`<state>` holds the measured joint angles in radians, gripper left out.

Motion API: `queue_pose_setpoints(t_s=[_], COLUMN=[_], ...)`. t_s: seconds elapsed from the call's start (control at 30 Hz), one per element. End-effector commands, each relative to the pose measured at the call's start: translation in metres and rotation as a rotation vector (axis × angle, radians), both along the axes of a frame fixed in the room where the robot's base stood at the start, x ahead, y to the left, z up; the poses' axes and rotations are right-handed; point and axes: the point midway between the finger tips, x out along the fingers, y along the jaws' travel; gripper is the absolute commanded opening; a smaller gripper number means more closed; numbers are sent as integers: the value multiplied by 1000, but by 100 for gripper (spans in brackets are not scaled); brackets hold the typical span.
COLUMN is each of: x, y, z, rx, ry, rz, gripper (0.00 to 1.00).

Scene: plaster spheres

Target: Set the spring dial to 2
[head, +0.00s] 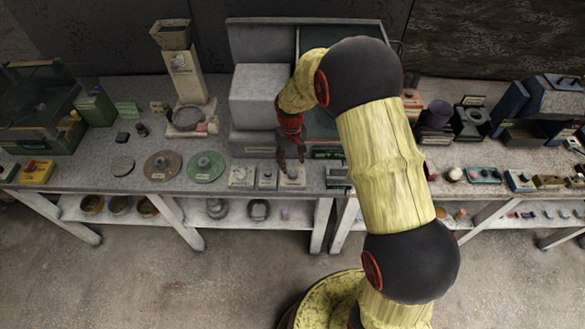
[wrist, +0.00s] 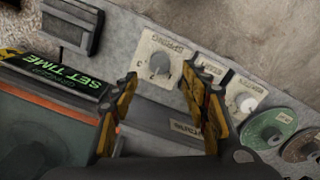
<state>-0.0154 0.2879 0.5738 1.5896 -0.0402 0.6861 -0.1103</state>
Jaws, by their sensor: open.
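A pale square plate with a round grey knob (wrist: 160,64) lies ahead of my gripper (wrist: 160,74) in the wrist view. In the head view this dial plate (head: 292,179) is the rightmost of three at the bench's front edge. My gripper (head: 291,157) is open just above and behind it, its fingers to either side of the knob in the wrist view. I cannot tell whether they touch it. The knob's setting is not readable.
Two similar dial plates (head: 267,179) (head: 241,178) stand to the left. Beyond them are a green disc (head: 206,167) and a brown disc (head: 162,165). A dark panel with green "SET TIME" lettering (wrist: 62,82) is close by in the wrist view. A grey box (head: 257,95) stands behind.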

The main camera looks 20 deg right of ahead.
Motion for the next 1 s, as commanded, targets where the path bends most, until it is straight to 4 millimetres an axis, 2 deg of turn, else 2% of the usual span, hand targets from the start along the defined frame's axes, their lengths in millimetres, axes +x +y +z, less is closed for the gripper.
queue_pose_setpoints(t_s=[0.1,0.33,1.0], x=[1,0,-1], y=[1,1,2], z=[24,52,57], rx=[0,0,0], ry=[-3,0,4], rz=[0,0,-7], gripper=[46,46,46])
